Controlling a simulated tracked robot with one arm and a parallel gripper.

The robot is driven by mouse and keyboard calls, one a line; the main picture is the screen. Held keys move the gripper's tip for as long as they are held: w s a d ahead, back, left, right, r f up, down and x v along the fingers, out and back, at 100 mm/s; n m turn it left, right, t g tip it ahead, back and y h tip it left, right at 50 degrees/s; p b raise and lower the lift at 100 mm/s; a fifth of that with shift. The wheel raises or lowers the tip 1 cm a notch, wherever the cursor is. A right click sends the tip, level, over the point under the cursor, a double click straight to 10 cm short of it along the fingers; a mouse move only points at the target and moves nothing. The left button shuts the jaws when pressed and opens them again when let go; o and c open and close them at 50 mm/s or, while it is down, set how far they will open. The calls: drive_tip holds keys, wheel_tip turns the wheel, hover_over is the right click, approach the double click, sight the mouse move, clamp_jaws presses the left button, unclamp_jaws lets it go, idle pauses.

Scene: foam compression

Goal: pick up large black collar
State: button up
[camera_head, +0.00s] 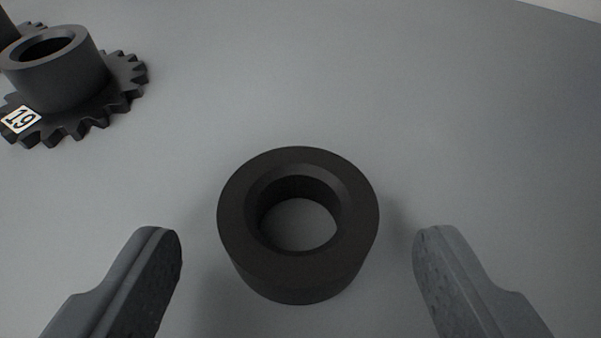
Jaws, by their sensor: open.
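A large black collar (298,268), a thick ring with a round through-hole, sits flat on the grey surface in the lower middle of the head camera view. The grey surface shows through its hole. My gripper (297,240) is open, with one finger on the left of the collar and one on the right. There is a visible gap between each finger and the collar, and nothing is held. How high the fingertips are above the surface is hard to tell.
A black toothed sprocket (122,88) with a raised hub and a label reading 19 lies at the upper left. Part of another dark toothed piece (30,29) shows behind it at the corner. The grey surface (480,120) is clear at the top and right.

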sight(324, 177)
drive_tip(key=shift+x, duration=1.2)
drive_tip(key=shift+r, duration=0.1)
drive_tip(key=c, duration=1.1)
drive_tip(key=shift+o, duration=0.2)
